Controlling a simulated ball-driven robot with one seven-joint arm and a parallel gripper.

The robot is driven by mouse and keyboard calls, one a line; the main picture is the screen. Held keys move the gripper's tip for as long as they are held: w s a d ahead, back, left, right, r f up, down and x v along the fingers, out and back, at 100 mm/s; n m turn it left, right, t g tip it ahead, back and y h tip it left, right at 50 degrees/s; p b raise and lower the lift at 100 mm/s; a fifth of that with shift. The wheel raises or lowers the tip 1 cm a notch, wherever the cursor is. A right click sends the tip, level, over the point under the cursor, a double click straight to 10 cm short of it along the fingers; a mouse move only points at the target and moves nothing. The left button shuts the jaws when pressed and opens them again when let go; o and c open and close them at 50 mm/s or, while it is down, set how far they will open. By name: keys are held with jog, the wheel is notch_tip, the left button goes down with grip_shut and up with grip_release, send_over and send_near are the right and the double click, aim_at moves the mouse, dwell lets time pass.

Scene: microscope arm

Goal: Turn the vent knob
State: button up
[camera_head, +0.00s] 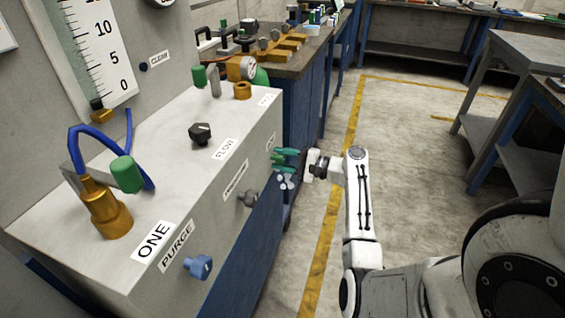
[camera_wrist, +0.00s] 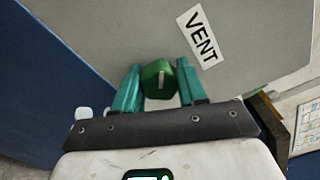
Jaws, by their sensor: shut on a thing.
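The vent knob (camera_wrist: 158,82) is a green knob with a pale line on its face, on the grey panel in the wrist view. The line runs nearly up and down in that picture. The VENT label (camera_wrist: 202,37) is on the panel up and right of it. My gripper (camera_wrist: 159,66) has its two teal fingers on either side of the knob, shut on it. In the head view, my gripper (camera_head: 286,158) reaches from the right to the far end of the box's side face. The knob cannot be clearly made out there.
The grey box (camera_head: 262,120) also bears a blue PURGE knob (camera_head: 199,267), a grey knob (camera_head: 248,197), a black FLOW knob (camera_head: 200,133) and a green-handled brass valve (camera_head: 104,212). A blue bench (camera_head: 312,105) stands behind. The floor (camera_head: 400,130) on the right is open.

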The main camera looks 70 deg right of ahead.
jog(key=n+b, duration=0.2)
jog(key=n, duration=0.1)
jog(key=n+b, duration=0.1)
jog(key=n, duration=0.2)
jog(key=shift+a+f+n+b, duration=0.15)
jog(key=shift+f+n+b, duration=0.05)
jog(key=shift+n+b, duration=0.15)
dwell(0.4)
jog(key=o, duration=1.1)
jog(key=shift+c, duration=0.2)
jog(key=shift+r, duration=0.1)
jog(key=s+p, duration=0.1)
jog(key=s, duration=0.9)
jog(key=shift+s+d, duration=0.4)
jog(key=shift+d, duration=0.05)
